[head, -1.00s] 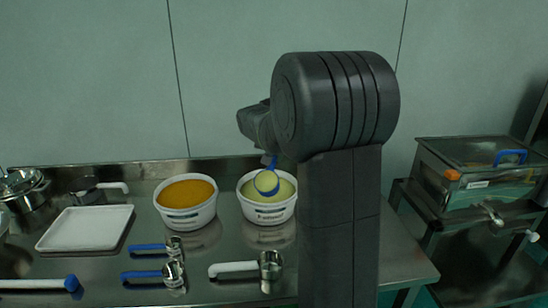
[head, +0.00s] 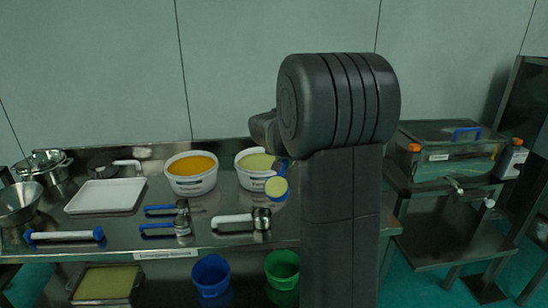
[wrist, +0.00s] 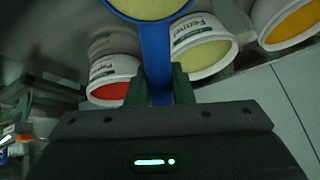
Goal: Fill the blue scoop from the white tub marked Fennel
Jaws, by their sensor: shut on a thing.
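My gripper (wrist: 164,86) is shut on the blue handle of the scoop (wrist: 157,55). The scoop's bowl, at the top edge of the wrist view, holds pale yellow powder. In the head view the filled scoop (head: 276,187) overlaps the front right of a white tub (head: 252,181) of pale yellow powder; my arm hides the gripper there. In the wrist view a white tub marked Fennel (wrist: 197,38) stands beyond the scoop, with pale yellow powder inside. The scoop looks apart from that powder.
A tub of orange powder (head: 191,184) stands left of the pale one. A red-filled tub (wrist: 112,80) shows in the wrist view. Several metal scoops, including a white-handled one (head: 233,219), lie in front. A white tray (head: 105,196) is farther left.

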